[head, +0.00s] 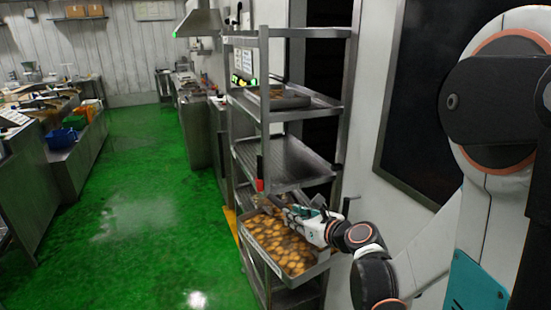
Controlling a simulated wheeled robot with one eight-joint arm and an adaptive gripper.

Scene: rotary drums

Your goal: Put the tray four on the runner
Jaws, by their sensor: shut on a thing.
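A metal tray (282,250) full of golden-brown pieces is at the lower part of the metal rack (264,110). It sits tilted in the picture, its near edge sticking out toward the front of the rack. My gripper (292,214) reaches in from the right over the tray's far right side and is shut on the tray, though the exact contact is hard to see. The arm hides part of the tray's right rim. Whether the tray rests on a runner cannot be told.
Another tray (278,98) with brown contents is on the rack's upper level. An empty-looking shelf (284,160) lies between. A dark-panelled white unit (420,100) stands close on the right. Green floor (140,210) at left is clear.

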